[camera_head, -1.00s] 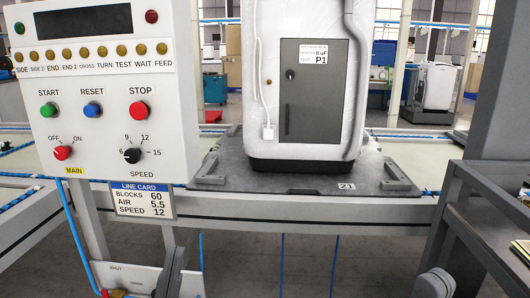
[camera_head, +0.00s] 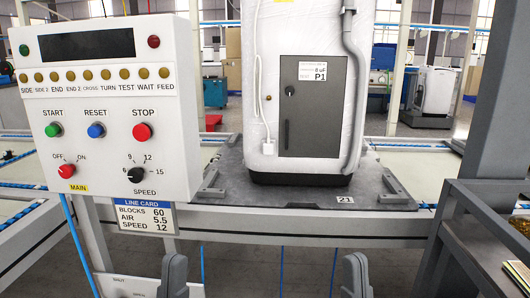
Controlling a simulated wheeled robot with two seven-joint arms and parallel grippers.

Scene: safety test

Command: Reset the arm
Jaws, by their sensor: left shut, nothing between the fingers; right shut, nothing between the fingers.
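My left gripper (camera_head: 173,275) shows at the bottom of the view, below the line card, as a dark grey shape. It is shut and empty. My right gripper (camera_head: 356,276) also shows at the bottom edge, below the front rail, right of the middle. It is shut and empty. The rest of both arms is out of view. The control panel (camera_head: 185,140) stands at the left, with a green START button (camera_head: 53,130), a blue RESET button (camera_head: 96,130) and a red STOP button (camera_head: 142,132). Neither gripper is seen touching it.
A white machine (camera_head: 252,110) marked P1 stands on a dark plate (camera_head: 230,190) behind the grey rail (camera_head: 300,222). A line card (camera_head: 148,217) hangs under the panel. A dark post (camera_head: 495,120) and shelf (camera_head: 460,240) stand at the right. Floor shows between the grippers.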

